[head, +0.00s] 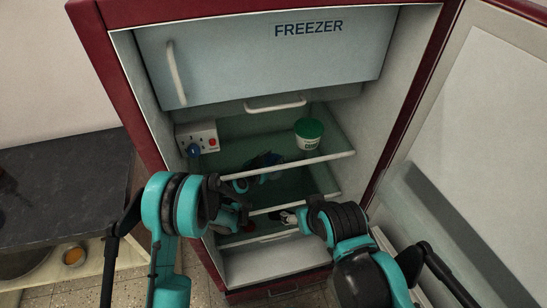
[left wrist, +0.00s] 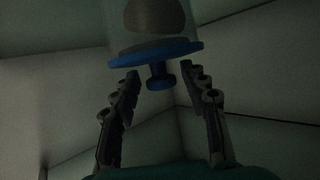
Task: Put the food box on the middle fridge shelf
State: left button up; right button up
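In the left wrist view, what looks like the food box (left wrist: 155,20) is a clear container with brown contents and a blue lid (left wrist: 155,51). The lid's blue knob (left wrist: 159,75) is between the fingertips of my left gripper (left wrist: 160,72), which stand apart with gaps on both sides. In the head view, my left arm reaches into the open fridge, and its gripper (head: 265,163) shows dimly behind the glass shelf. The box is not clear there. My right gripper (head: 290,217) is low at the fridge opening; its finger state is too small to tell.
The freezer compartment (head: 265,55) is above. The open door (head: 470,150) is at right, a dark counter (head: 65,185) at left.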

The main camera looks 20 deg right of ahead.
pick_arm(q)
jog(key=shift+s+a+r, duration=0.15)
jog(key=shift+a+r, duration=0.05)
jog(key=shift+r, duration=0.05)
jog(key=p+v, duration=0.2)
jog(key=v, duration=0.5)
jog(key=shift+f, duration=0.15)
dwell(0.3)
